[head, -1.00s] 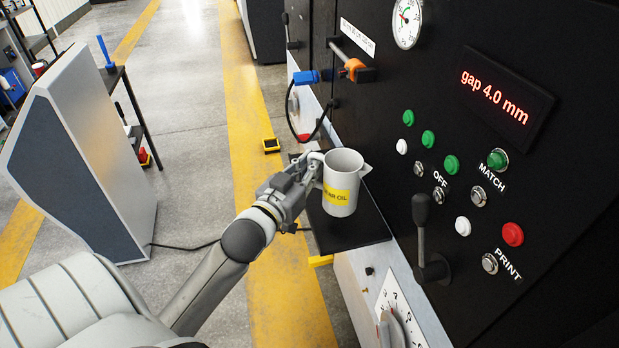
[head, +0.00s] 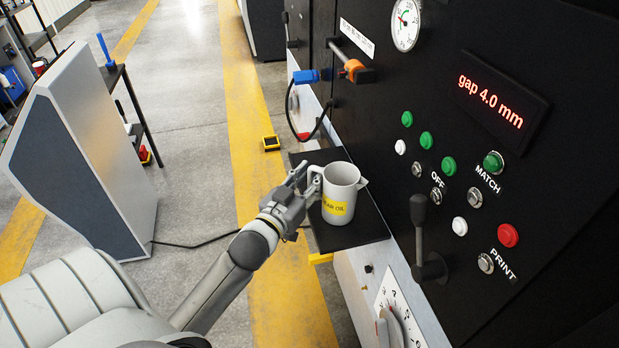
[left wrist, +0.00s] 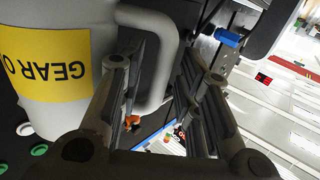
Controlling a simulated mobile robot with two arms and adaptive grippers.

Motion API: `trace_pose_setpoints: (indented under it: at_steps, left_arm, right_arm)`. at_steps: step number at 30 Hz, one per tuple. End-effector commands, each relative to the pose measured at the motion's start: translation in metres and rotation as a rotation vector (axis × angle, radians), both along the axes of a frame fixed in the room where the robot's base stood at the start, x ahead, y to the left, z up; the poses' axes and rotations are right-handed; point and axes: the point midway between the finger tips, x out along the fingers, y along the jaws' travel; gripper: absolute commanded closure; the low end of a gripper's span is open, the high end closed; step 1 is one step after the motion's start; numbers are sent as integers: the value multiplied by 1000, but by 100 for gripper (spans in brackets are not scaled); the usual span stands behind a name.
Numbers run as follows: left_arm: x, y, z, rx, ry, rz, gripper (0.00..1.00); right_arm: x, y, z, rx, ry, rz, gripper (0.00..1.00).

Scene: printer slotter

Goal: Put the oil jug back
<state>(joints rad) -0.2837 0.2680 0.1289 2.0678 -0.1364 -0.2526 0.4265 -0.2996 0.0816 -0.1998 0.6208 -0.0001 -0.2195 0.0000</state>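The oil jug (head: 339,190) is a white pitcher with a yellow GEAR OIL label. It stands upright on a black shelf (head: 362,230) on the side of the machine. Its handle faces my left gripper (head: 303,186), which is beside it on the left. In the left wrist view the jug (left wrist: 60,110) fills the left side, upside down in the picture. The fingers of the left gripper (left wrist: 158,90) are spread apart, with the handle showing between them and no clear contact. My right gripper is not in view.
The black machine panel (head: 440,90) stands close on the right, with buttons and a lever (head: 422,235) sticking out. A blue and orange fitting with a cable (head: 350,68) is behind the jug.

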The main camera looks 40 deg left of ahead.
Motion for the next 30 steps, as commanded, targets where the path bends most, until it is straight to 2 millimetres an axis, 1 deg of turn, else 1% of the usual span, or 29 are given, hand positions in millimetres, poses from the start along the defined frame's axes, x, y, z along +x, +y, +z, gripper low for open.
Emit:
trace_pose_setpoints:
  at_steps: [7,10,13,17,24,30]
  left_arm:
    - [0,0,0,0,0,0,66]
    - [0,0,4,1,-1,0,66]
    - [-8,-1,1,0,2,0,66]
    - [-27,-2,-1,0,2,0,66]
    - [-71,-6,-1,-1,3,0,66]
    - [-101,-9,0,1,3,1,66]
  right_arm:
    - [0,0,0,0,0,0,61]
    - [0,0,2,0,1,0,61]
    - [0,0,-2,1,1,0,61]
    - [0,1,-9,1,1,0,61]
    - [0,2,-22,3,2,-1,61]
    - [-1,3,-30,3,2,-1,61]
